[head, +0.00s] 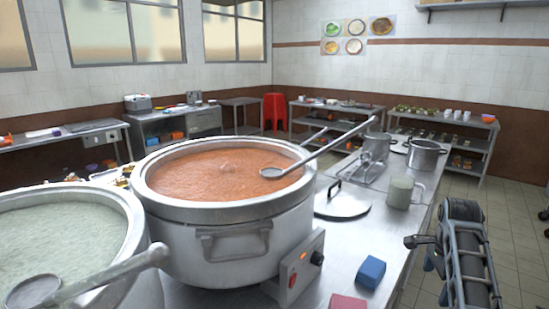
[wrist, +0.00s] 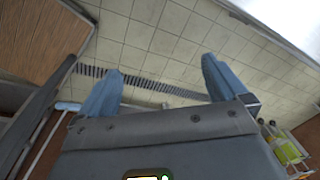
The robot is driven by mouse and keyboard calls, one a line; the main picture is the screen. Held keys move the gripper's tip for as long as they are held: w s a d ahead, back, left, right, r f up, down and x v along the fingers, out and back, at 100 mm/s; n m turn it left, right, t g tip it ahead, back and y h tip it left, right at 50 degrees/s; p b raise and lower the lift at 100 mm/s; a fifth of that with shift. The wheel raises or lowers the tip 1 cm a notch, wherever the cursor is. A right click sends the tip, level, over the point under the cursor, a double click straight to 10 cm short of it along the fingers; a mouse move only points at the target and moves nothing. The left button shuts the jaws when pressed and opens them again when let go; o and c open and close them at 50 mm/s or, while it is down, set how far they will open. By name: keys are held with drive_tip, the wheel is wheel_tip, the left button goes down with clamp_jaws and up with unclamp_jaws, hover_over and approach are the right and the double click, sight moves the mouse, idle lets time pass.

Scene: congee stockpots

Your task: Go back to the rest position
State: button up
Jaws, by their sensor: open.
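My gripper (wrist: 158,88) shows in the wrist view with its two blue fingers spread wide apart. Nothing is between the fingers, only floor tiles and a dark drain grate (wrist: 130,82) beyond them. In the head view my arm is at the lower right, beside the steel counter (head: 335,242) and over the tiled floor. It appears clear of the pots, but the fingers cannot be made out clearly there.
A large pot of orange congee (head: 228,240) with a ladle (head: 320,152) across its rim stands on the counter. A pale green congee pot (head: 140,225) is at left. A lid (head: 342,206), mug (head: 399,192), blue block (head: 370,272) and red block (head: 347,302) lie nearby. Floor (head: 515,235) at right is open.

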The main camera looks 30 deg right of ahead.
drive_tip(key=s+a+f+n+t+h, duration=0.1)
drive_tip(key=s+a+f+n+h, duration=0.1)
drive_tip(key=a+f+n, duration=0.35)
drive_tip(key=s+a+f+n+t+h, duration=0.1)
drive_tip(key=s+a+f+n+t, duration=0.25)
drive_tip(key=a, duration=0.45)
drive_tip(key=s+a+f+n+t, duration=0.25)
drive_tip(key=s+a+n, duration=0.2)
drive_tip(key=a, duration=0.45)
drive_tip(key=s+a+r+n+t+y, duration=0.1)
drive_tip(key=s+a+r+n+t, duration=0.2)
drive_tip(key=s+a+r+n, duration=0.55)
drive_tip(key=s+a+r+n+t+y, duration=0.2)
drive_tip(key=s+a+r+t+y, duration=0.1)
drive_tip(key=s+a+r, duration=0.6)
wheel_tip(320, 180, up, 4)
drive_tip(key=shift+s+r+n+t, duration=0.15)
drive_tip(key=shift+s+n+t, duration=0.2)
drive_tip(key=shift+t, duration=0.35)
drive_tip(key=shift+w+a, duration=0.1)
